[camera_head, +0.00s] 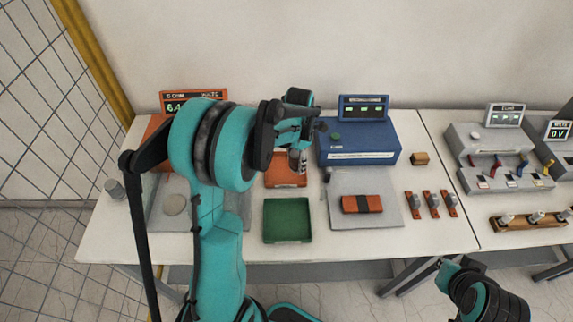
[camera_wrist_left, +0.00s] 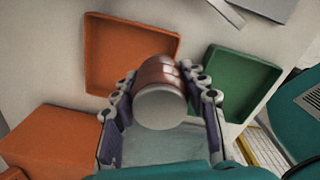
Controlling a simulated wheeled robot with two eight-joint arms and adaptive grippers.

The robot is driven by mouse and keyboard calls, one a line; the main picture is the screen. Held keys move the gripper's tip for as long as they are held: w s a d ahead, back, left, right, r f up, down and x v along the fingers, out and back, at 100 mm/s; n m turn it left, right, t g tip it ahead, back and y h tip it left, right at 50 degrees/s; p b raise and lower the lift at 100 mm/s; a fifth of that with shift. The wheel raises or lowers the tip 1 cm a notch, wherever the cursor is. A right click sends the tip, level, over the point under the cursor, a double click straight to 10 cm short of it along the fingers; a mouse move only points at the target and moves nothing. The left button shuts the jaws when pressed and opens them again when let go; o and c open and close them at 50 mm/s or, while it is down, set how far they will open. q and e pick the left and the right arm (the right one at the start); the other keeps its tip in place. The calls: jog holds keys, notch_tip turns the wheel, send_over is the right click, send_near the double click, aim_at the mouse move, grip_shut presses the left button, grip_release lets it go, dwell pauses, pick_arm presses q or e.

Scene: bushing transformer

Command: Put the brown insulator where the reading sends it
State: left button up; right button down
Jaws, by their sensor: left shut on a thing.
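My left gripper (camera_head: 300,150) is shut on the brown insulator (camera_wrist_left: 160,80), a ribbed brown cylinder with a grey end facing the left wrist camera. In the head view the gripper is over the orange tray (camera_head: 286,182); the insulator is mostly hidden there. In the left wrist view the insulator overlaps the edge of the orange tray (camera_wrist_left: 105,50), with the green tray (camera_wrist_left: 238,82) to its right. The green tray (camera_head: 287,220) looks empty. An orange meter (camera_head: 194,95) shows a reading starting 6.4, the rest blocked by my arm. My right gripper (camera_head: 452,272) is at the lower right, its fingers unclear.
A blue instrument (camera_head: 358,140) stands behind a grey plate (camera_head: 340,215) bearing an orange and black block (camera_head: 362,204). Several small orange-grey parts (camera_head: 432,204) lie right of it. Another bench (camera_head: 480,235) with grey devices adjoins on the right.

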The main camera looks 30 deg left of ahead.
pick_arm(q)
send_over(285, 171)
jog(key=f, duration=0.3)
jog(key=shift+d+f+b, duration=0.2)
jog(key=shift+d+b, duration=0.1)
jog(key=shift+b, duration=0.05)
jog(key=shift+a+f, duration=0.25)
jog(key=shift+a, duration=0.1)
jog(key=shift+f+b, duration=0.5)
jog(key=shift+f, duration=1.45)
jog(key=shift+f, duration=0.2)
jog(key=o, duration=1.3)
jog(key=shift+o, duration=0.2)
jog(key=shift+r, duration=0.15)
